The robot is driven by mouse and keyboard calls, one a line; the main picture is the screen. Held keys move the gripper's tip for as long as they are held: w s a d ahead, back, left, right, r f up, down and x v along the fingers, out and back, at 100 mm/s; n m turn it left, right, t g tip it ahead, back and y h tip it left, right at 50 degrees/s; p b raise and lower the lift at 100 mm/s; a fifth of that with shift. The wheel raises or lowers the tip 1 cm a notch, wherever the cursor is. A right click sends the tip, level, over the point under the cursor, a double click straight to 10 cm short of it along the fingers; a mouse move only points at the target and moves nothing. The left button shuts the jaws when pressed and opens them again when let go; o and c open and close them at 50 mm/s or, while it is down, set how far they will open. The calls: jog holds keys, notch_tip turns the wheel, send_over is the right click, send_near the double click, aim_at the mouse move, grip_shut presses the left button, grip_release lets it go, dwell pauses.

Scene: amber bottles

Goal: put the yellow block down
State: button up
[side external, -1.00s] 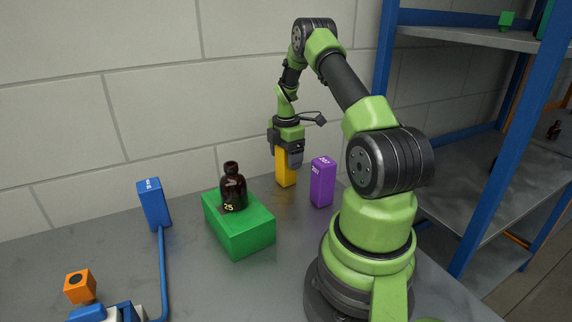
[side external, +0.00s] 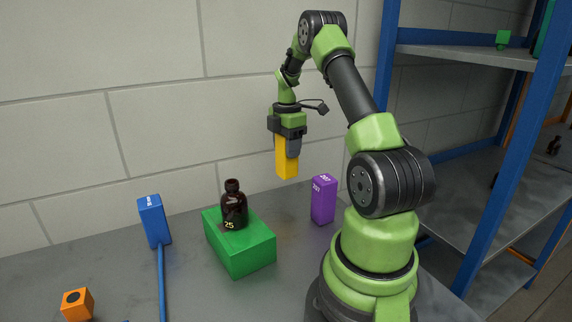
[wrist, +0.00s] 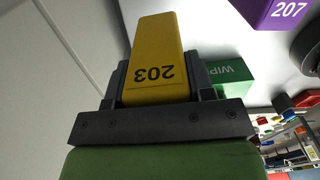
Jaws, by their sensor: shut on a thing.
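My gripper (side external: 287,142) is shut on the yellow block (side external: 287,165). It holds the block upright in the air, with the block's lower end clear of the grey table (side external: 290,285). In the wrist view the yellow block (wrist: 155,50) sits between my two dark fingers and shows the number 203, upside down. My gripper's fingers partly cover its sides.
A purple block (side external: 323,200) marked 207 stands to the right. A green box (side external: 240,255) with a dark amber bottle (side external: 234,207) on top is to the left. A blue block (side external: 154,220) and orange block (side external: 77,305) stand farther left. A blue-framed shelf (side external: 470,180) is at right.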

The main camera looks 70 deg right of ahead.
jog(key=w+a+r+n, duration=0.1)
jog(key=w+a+n, duration=0.3)
jog(key=w+a, duration=0.3)
jog(key=w+a+r+n, duration=0.2)
jog(key=w+a+n, duration=0.15)
jog(key=a, duration=0.55)
jog(key=w+a+n, duration=0.1)
jog(key=a+n, duration=0.8)
jog(key=a, duration=1.4)
jog(key=f, duration=1)
jog(key=shift+a+f, duration=0.25)
jog(key=shift+a, duration=0.05)
jog(key=shift+f, duration=0.1)
jog(key=o, duration=1)
